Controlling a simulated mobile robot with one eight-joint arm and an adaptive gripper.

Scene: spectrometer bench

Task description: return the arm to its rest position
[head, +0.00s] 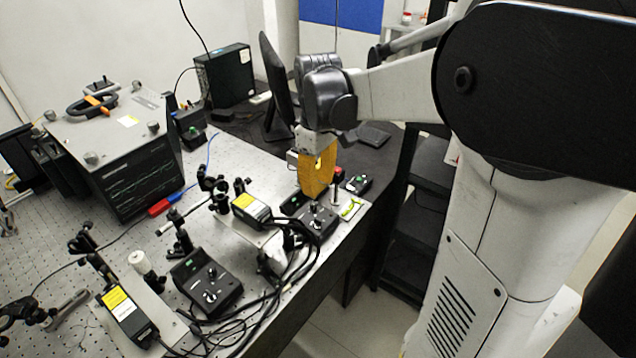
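My arm reaches in from the right and hangs over the right edge of the optical bench (268,166). My gripper (316,190) points down, its yellow ribbed fingers low above or beside a black controller box with knobs (316,222). The fingers overlap in this view, so their gap is hidden. I see no object held in them, but the space between them does not show. I cannot tell whether the fingertips touch anything on the bench.
A monitor (275,80) and a black computer case (225,75) stand behind the gripper. A large grey instrument (140,160) is at left. Yellow-labelled laser modules (252,208), another controller (205,284) and loose cables crowd the front. A dark shelf rack (418,215) stands right of the bench.

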